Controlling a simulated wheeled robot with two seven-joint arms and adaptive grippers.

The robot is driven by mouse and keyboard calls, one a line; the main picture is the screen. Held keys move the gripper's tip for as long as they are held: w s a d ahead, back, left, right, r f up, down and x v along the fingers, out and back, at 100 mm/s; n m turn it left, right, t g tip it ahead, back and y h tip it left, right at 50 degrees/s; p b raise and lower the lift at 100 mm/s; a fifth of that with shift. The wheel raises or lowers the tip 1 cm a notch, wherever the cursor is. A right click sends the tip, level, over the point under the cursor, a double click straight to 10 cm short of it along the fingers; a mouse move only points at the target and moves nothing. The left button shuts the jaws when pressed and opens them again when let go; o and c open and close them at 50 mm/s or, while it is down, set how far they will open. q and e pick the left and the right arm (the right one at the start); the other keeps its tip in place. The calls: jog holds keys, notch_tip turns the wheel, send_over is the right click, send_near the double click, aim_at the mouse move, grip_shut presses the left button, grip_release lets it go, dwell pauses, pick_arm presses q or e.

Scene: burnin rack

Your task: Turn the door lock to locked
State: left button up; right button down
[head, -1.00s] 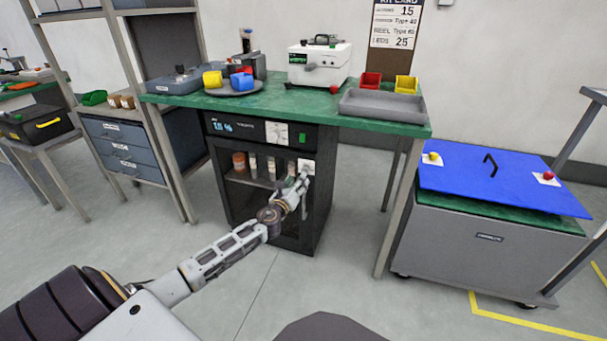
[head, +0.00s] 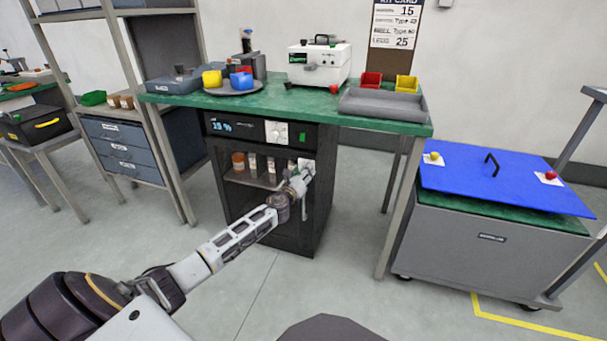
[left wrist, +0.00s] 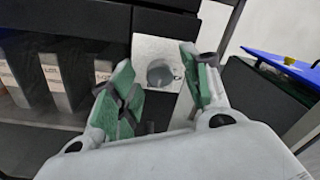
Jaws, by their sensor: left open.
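The black cabinet (head: 315,215) under the green bench has a glass door. A round grey lock knob on a pale plate (left wrist: 160,74) shows in the left wrist view, at the upper right of the door. The pale plate also shows in the head view (head: 308,162), partly hidden by my gripper. My left gripper (head: 306,172) is in front of the plate. In the left wrist view its green-padded fingers (left wrist: 160,88) are open, one to each side of the knob, and apart from it. Which way the lock is turned I cannot tell. My right gripper is not in view.
Above the door is a control panel with a display (head: 221,126) and a dial plate (head: 277,132). A green bench top (head: 310,103) overhangs the cabinet. A blue-lidded cart (head: 490,240) stands at the right.

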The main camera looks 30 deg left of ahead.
pick_arm(q)
jog(key=shift+w, duration=0.3)
jog(key=c, duration=1)
jog(key=shift+c, duration=0.2)
